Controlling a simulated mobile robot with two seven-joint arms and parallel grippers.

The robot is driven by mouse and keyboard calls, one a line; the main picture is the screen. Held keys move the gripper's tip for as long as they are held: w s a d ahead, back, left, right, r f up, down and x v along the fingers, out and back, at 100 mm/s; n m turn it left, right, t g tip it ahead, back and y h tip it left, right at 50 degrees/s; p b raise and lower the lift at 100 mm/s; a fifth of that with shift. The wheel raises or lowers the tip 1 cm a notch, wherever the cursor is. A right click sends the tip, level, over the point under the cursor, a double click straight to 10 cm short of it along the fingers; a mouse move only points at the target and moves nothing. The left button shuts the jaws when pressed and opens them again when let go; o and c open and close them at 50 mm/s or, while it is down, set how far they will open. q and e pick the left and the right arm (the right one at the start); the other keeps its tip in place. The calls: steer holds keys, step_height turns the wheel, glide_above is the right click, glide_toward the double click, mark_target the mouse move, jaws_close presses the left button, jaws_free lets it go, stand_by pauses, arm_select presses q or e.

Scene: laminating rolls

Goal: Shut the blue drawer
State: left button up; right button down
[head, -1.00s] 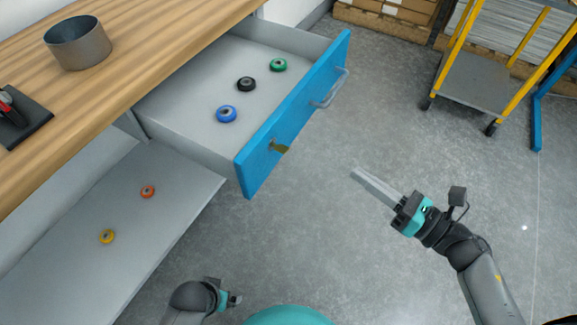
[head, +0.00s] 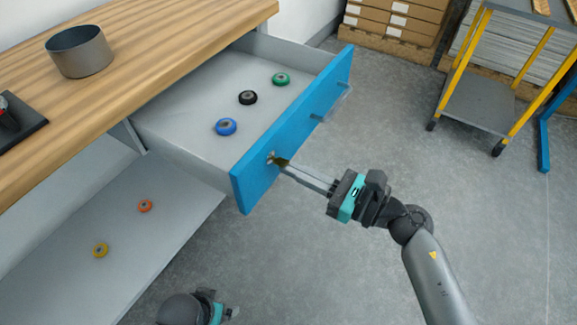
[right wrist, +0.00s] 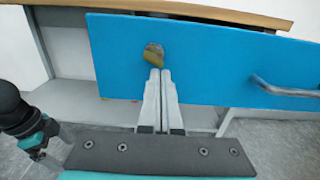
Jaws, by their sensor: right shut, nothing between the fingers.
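The blue drawer (head: 303,122) stands pulled out from under the wooden worktop; its blue front also fills much of the right wrist view (right wrist: 215,62). Inside it lie a blue roll (head: 226,127), a black roll (head: 248,97) and a green roll (head: 281,79). My right gripper (head: 284,166) is shut and empty, its fingertips at the drawer front beside a brass-coloured lock plate (right wrist: 153,54). I cannot tell whether they touch the front. The grey handle (right wrist: 270,86) is to the right of the fingers. My left gripper (head: 226,312) is low in the head view; its fingers are unclear.
A metal cup (head: 80,55) stands on the worktop (head: 160,50). An orange roll (head: 145,206) and a yellow roll (head: 100,250) lie on the lower shelf (head: 165,235). A yellow-framed trolley (head: 475,104) stands at the back right. The floor before the drawer is clear.

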arm_select(q)
steer(key=shift+w+r, duration=0.15)
steer(key=shift+r, duration=0.1)
arm_select(e)
steer(key=shift+x, duration=0.85)
steer(key=shift+w+a, duration=0.1)
